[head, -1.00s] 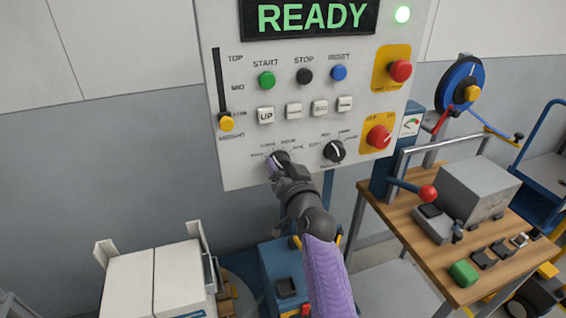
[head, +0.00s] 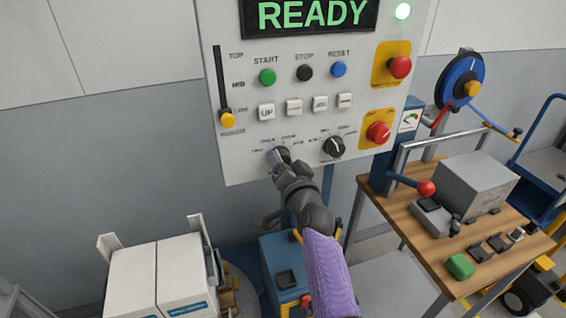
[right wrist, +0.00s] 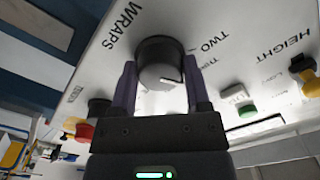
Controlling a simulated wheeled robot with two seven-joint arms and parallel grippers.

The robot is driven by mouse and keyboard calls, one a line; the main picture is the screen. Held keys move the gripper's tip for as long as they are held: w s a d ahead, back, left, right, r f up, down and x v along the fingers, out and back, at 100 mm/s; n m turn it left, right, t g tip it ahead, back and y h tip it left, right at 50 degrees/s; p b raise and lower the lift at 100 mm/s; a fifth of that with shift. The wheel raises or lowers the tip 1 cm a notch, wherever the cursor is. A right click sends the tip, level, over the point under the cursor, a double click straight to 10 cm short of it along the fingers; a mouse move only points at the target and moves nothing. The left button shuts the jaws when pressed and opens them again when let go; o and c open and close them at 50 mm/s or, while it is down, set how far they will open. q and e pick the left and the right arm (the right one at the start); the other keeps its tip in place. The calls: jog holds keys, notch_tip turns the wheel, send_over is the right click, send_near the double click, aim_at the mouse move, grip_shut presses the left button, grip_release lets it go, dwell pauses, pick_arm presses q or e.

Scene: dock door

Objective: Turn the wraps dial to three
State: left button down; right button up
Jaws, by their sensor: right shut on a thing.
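The wraps dial (right wrist: 158,60) is a dark round knob on the white control panel (head: 235,165), low and left of its middle. The right wrist view shows the printed words WRAPS and TWO beside it, and a partly hidden word starting with TH. A white mark shows on the dial's lower right edge; I cannot tell which word it points at. My right gripper (right wrist: 160,88) has one finger on each side of the dial and is shut on it. In the head view the right gripper (head: 278,158) covers most of the dial. My left gripper is not in view.
A second black dial (head: 333,147) and a red knob (head: 378,132) sit to the right. Several buttons and a yellow-handled slider (head: 226,118) are above. A wooden workbench (head: 415,235) stands at right, white boxes (head: 155,280) at lower left.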

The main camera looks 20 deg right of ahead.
jog(key=o, duration=1.3)
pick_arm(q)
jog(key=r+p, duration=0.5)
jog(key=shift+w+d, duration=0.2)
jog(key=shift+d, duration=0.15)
pick_arm(e)
jog(key=s, duration=1)
jog(key=shift+d, duration=0.15)
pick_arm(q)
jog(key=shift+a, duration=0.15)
